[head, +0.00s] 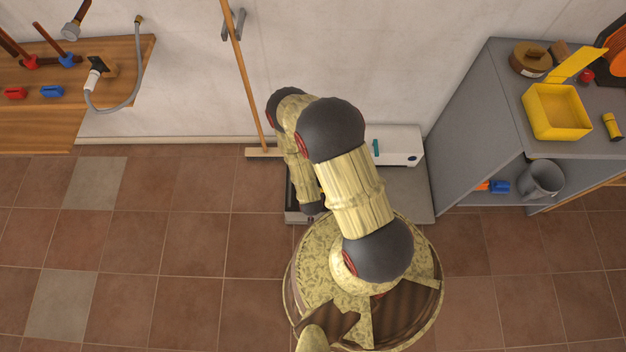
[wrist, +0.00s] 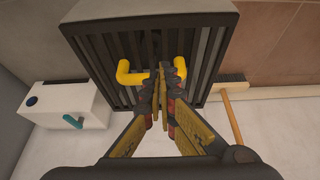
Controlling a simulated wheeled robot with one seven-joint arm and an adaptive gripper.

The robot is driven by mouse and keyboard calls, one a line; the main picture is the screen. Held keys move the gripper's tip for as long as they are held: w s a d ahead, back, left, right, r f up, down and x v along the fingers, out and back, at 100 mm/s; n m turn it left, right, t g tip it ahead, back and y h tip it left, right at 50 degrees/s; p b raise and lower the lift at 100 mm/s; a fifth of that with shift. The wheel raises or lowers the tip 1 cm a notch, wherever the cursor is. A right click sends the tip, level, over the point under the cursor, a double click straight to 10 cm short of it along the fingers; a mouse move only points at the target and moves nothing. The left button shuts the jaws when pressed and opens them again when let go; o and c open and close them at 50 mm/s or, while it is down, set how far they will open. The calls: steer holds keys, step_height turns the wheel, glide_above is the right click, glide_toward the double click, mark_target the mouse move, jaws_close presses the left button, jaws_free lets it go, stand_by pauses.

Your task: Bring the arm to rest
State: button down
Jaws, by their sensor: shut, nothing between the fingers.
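My arm shows in the head view, bent over and reaching down in front of the wall. My gripper (wrist: 166,72) is shut and empty in the wrist view. Its fingertips overlap a yellow handle (wrist: 128,74) on a dark slatted box (wrist: 205,55). I cannot tell whether they touch the handle. In the head view my arm hides most of the box and the gripper's fingertips.
A white unit (head: 405,147) with a teal lever stands right of the arm. A broom (head: 240,75) leans on the wall at left. A grey shelf (head: 465,115) with a yellow case (head: 557,112) is at right, a wooden bench (head: 120,75) at left. Tiled floor (head: 180,240) is clear at left.

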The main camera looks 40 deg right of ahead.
steer(key=shift+s+a+f+p, duration=0.15)
steer(key=shift+s+a+p, duration=0.1)
steer(key=shift+s+a, duration=0.75)
steer(key=shift+s+a+f+p, duration=0.15)
steer(key=shift+s+a+p, duration=0.1)
steer(key=shift+s+a, duration=0.7)
steer(key=shift+s+d, duration=0.2)
steer(key=shift+d, duration=0.1)
